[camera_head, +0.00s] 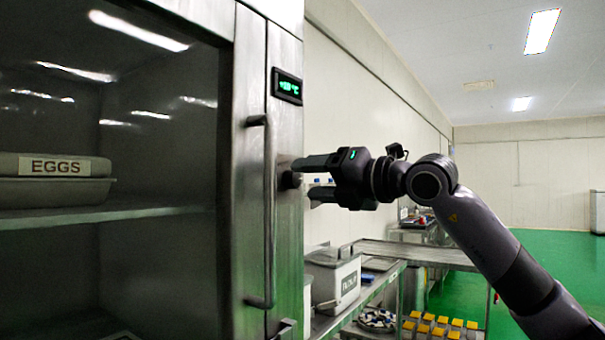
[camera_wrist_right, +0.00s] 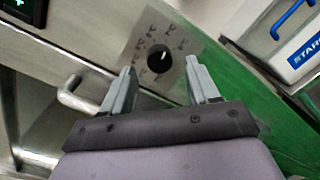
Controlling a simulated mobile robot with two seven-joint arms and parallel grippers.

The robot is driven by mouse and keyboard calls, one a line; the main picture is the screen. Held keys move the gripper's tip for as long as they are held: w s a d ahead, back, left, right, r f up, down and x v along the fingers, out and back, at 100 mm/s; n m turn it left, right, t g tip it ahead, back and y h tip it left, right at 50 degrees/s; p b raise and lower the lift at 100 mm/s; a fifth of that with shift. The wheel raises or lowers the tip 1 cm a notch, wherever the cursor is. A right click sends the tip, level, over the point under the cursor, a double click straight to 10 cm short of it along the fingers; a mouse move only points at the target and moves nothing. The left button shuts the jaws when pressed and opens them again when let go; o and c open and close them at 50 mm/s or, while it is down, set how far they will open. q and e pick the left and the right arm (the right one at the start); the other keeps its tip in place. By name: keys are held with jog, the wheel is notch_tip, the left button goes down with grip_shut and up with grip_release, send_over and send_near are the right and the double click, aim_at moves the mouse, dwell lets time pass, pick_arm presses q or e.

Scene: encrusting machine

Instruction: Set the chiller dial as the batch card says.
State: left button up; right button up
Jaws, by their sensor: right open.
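The chiller (camera_head: 285,230) is a steel cabinet with a glass door at the left of the head view. Its green display (camera_head: 287,86) seems to read about +10 °C, but the digits are blurred. The black round dial (camera_wrist_right: 159,59) sits on a square plate with small marks around it; its white pointer line points roughly up in the wrist view. My right gripper (camera_wrist_right: 162,82) is open, with one finger to each side of the dial, apparently not touching it. In the head view my right gripper (camera_head: 305,179) is at the chiller's front and partly hides the dial. No batch card is recognisable.
A vertical door handle (camera_head: 268,210) stands out just left of my right gripper. Behind are a white labelled bin (camera_head: 334,278) on a steel bench and a tray of yellow pieces (camera_head: 440,322). An EGGS container (camera_head: 55,180) is behind the glass. Green floor is open at right.

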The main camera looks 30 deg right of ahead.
aim_at(292, 179)
jog(key=shift+x, duration=1.2)
jog(key=shift+c, duration=0.2)
jog(key=c, duration=1)
